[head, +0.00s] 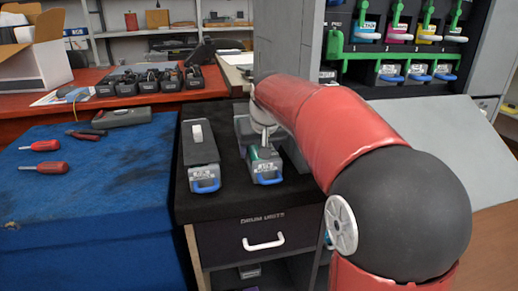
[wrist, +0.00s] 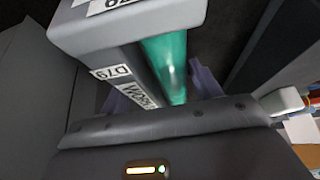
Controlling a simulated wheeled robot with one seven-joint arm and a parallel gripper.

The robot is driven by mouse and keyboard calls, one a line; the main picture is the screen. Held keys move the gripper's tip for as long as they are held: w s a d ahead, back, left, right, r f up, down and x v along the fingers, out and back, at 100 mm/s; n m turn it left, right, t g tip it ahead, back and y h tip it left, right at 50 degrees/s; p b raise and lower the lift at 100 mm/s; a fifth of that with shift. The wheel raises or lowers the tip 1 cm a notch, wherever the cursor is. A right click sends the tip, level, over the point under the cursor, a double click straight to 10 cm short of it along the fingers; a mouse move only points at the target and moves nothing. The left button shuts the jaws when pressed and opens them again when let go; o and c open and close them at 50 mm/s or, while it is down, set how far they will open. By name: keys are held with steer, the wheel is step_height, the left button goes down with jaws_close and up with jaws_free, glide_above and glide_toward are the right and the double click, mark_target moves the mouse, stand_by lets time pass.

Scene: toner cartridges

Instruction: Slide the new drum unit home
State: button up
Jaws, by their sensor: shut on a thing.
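My gripper (wrist: 164,88) is shut on a grey drum unit with a green drum (wrist: 166,62) in the wrist view. Its side labels read D79 and what looks like WORN. In the head view, a drum unit with a green part and blue handle (head: 265,166) is at my arm's end, over the black-topped drum-units cabinet (head: 225,212); my arm partly hides it. I cannot tell whether it touches the top. A second grey drum unit (head: 199,150), with a blue front handle, lies to its left. The printer's lower green-framed bays (head: 418,57) show several blue-handled units.
Coloured toner cartridges with green levers (head: 400,31) fill the printer's upper row. A sloping grey panel (head: 435,135) lies below the bays. A blue mat (head: 90,190) at left holds red screwdrivers (head: 50,171). Several black units (head: 150,80) stand on the red bench.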

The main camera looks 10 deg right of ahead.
steer(key=shift+c, duration=0.7)
steer(key=shift+r, duration=0.1)
step_height(320, 180, up, 7)
steer(key=p, duration=0.6)
